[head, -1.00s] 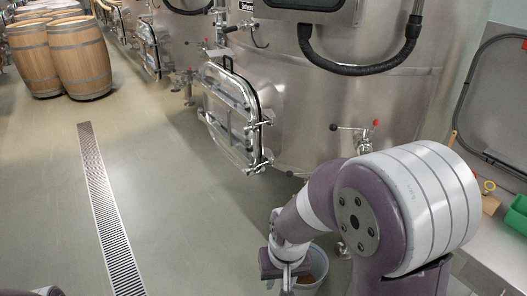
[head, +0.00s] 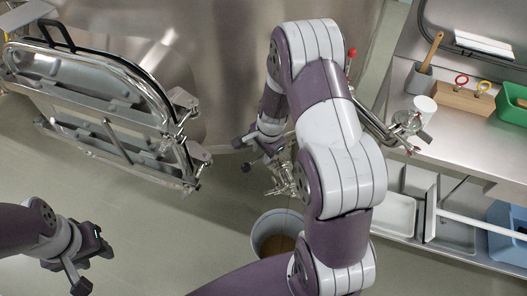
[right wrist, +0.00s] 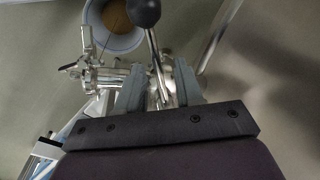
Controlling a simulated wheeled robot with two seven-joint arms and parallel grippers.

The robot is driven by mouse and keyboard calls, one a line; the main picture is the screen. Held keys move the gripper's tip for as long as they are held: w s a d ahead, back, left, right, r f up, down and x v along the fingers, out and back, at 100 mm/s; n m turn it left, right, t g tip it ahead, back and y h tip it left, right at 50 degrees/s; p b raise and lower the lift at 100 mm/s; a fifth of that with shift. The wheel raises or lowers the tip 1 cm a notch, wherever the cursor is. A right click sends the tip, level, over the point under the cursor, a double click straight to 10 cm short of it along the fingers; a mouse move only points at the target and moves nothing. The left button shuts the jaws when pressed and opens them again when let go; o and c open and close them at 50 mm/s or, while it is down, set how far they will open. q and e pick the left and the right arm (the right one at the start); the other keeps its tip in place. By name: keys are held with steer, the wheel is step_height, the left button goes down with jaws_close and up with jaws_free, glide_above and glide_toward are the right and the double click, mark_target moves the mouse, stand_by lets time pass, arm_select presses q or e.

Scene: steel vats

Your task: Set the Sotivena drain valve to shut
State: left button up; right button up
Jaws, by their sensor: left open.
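A steel drain valve (head: 282,182) sits low on the vat above a bucket, partly hidden by my right arm in the head view. In the right wrist view the valve body (right wrist: 90,75) is at the left, and a lever with a black ball knob (right wrist: 143,12) runs between my fingers. No label is readable. My right gripper (right wrist: 158,88) is open around the lever, with gaps visible beside it. In the head view the right gripper (head: 262,150) is beside the valve. My left gripper (head: 86,264) is open and empty at lower left, far from the valve.
A grey bucket (head: 268,238) with brown contents stands on the floor under the valve. The vat's open hatch door (head: 105,120) juts out at left. A red-knobbed handle (head: 351,53) is behind my right arm. A steel bench (head: 460,140) with tools stands at right.

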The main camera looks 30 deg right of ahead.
steer(key=shift+s+a+r, duration=0.15)
steer(key=shift+s+r, duration=0.05)
steer(key=shift+s, duration=0.15)
steer(key=shift+w+f, duration=0.1)
steer(key=shift+w, duration=0.1)
jaws_close()
stand_by(0.9)
